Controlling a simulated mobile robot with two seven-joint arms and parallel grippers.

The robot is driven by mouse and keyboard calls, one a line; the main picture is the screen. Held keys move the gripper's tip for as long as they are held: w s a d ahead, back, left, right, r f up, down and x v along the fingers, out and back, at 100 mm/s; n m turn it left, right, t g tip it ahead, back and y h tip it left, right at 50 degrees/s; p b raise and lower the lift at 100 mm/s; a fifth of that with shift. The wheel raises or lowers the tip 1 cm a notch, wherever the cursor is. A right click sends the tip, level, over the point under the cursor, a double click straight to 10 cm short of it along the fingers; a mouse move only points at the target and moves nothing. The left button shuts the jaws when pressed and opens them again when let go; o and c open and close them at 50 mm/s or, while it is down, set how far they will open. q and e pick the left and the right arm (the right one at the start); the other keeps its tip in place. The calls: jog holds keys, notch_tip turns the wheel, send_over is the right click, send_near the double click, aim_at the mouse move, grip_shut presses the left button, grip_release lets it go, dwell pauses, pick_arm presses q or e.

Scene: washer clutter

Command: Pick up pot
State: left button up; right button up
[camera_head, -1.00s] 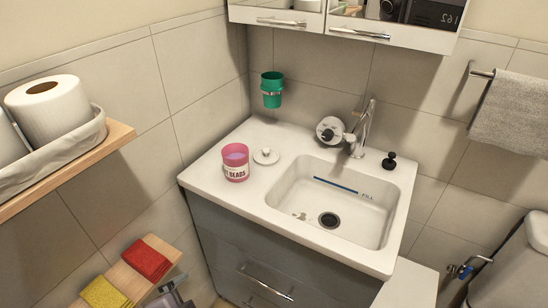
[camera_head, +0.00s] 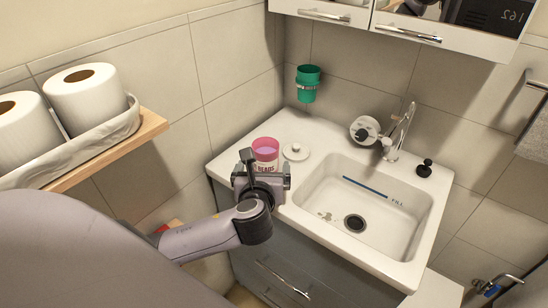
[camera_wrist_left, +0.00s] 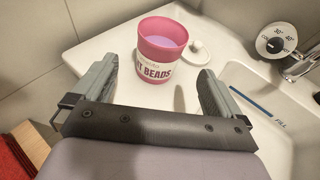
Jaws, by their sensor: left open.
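The pot is a pink cup (camera_head: 265,147) with a white label, standing upright on the left part of the sink counter. Nothing is held. My right gripper is not in view.
A round white lid (camera_head: 296,152) lies right of the pot. The sink basin (camera_head: 330,185) with a dark drain is further right. A green cup (camera_head: 308,82) hangs on the wall behind. A shelf (camera_head: 150,127) with paper rolls is at left, and a cabinet (camera_head: 420,25) is above.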

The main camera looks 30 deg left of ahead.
aim_at(265, 161)
pick_arm(q)
jog(key=shift+w+a, duration=0.15)
jog(key=shift+w, duration=0.15)
jog(key=shift+x, duration=3.25)
jog(key=shift+f, duration=0.1)
jog(key=c, duration=1.1)
